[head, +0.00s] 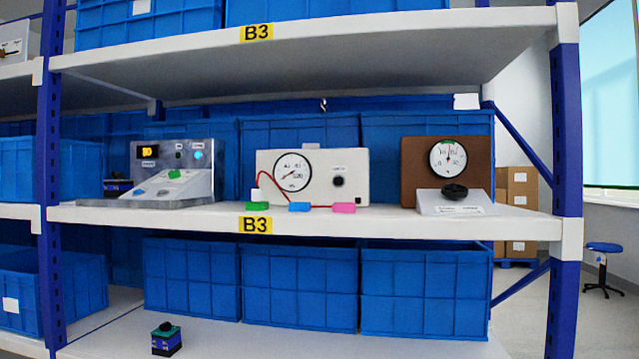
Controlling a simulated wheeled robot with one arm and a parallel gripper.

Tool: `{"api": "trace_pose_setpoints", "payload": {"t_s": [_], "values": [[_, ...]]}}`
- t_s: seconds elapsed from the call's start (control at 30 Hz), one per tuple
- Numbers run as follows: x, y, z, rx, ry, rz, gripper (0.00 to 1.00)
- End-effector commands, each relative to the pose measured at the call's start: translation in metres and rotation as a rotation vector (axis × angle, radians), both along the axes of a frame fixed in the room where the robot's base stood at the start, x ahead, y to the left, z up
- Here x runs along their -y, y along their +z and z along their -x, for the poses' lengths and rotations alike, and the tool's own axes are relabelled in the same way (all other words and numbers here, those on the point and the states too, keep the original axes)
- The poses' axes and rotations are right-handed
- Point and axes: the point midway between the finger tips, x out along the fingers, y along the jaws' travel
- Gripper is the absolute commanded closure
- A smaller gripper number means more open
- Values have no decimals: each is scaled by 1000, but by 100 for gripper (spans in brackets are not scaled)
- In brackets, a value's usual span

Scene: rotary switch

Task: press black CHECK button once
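No label reading CHECK is legible from here, so I cannot tell which control is the button. The white box (265,172) in the middle of the shelf has a round dial (292,171) and a round black control (338,181) on its front. The brown panel device (415,170) at the right has a dial (448,158) and a black knob (454,191) on its sloped white base. The grey metal console (150,194) at the left has a small yellow-lit display (148,150) and small controls. My gripper is not in view.
Green (257,205), blue (299,207) and pink (344,208) blocks lie at the front of the middle shelf (400,225), near a red wire. Blue bins (300,130) stand behind the devices. An upper shelf (350,30) overhangs them. A blue post (564,150) stands at the right.

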Motion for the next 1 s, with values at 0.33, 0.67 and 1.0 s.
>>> {"api": "trace_pose_setpoints", "payload": {"t_s": [0.33, 0.67, 1.0], "values": [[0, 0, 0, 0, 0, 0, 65], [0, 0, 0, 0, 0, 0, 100], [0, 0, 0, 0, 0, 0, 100]]}}
